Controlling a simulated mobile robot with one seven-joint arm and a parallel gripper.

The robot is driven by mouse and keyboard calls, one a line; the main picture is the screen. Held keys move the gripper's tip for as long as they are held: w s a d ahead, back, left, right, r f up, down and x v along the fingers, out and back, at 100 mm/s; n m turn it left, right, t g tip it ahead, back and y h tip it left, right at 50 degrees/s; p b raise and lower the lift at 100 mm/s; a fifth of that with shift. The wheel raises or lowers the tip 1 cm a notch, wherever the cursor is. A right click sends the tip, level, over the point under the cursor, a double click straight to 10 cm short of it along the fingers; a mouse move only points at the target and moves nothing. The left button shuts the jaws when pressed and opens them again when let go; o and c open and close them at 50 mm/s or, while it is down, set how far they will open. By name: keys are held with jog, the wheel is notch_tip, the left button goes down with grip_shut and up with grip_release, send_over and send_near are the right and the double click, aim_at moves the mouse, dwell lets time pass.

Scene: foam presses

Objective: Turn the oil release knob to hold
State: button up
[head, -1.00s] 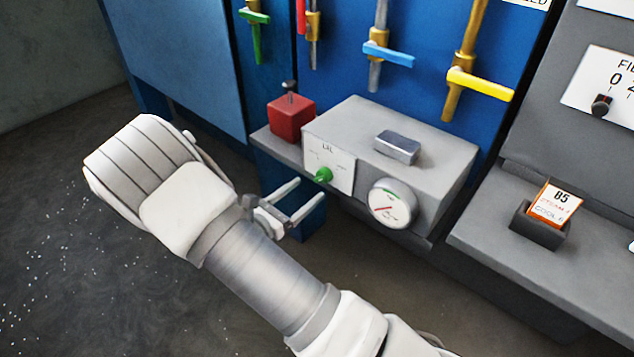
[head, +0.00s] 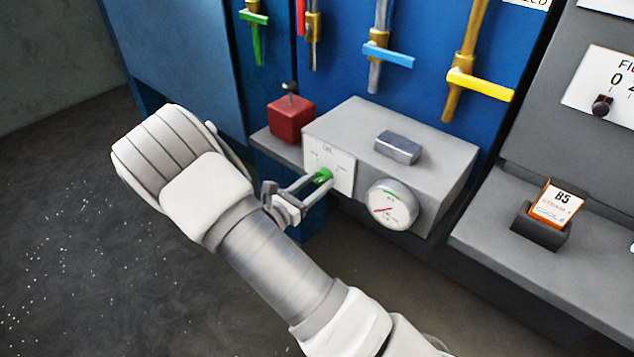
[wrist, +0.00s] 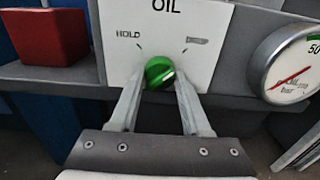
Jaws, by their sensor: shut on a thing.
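The oil release knob (wrist: 160,72) is a green round knob on a white plate (wrist: 212,28) marked OIL in the wrist view. HOLD is printed at the plate's upper left; a label at the upper right is too blurred to read. In the head view the knob (head: 323,175) sits on the front of a grey box (head: 345,125). My gripper (wrist: 160,84) is shut on the knob, with one finger at each side of it. It also shows in the head view (head: 318,179), reaching the knob from the left. The fingers partly hide the knob's sides.
A round gauge (head: 391,204) sits right of the knob on the same box. A red block (head: 291,118) with a dark knob stands to the left. Green, blue and yellow valve handles (head: 480,84) hang behind. A card holder (head: 540,232) stands on the right shelf.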

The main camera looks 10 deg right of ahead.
grip_shut()
jog(key=shift+n+p, duration=0.3)
jog(key=shift+p, duration=0.15)
jog(key=n+p, duration=0.2)
jog(key=shift+r+n+p, duration=0.2)
jog(key=shift+n+p, duration=0.2)
jog(key=n+p, duration=0.3)
jog(key=n, duration=0.1)
jog(key=shift+n, duration=0.3)
jog(key=n+p, duration=0.3)
jog(key=n, duration=0.2)
jog(key=shift+s, duration=0.1)
jog(key=shift+f+n+p, duration=0.15)
jog(key=shift+n+p, duration=0.75)
jog(key=shift+n, duration=1.5)
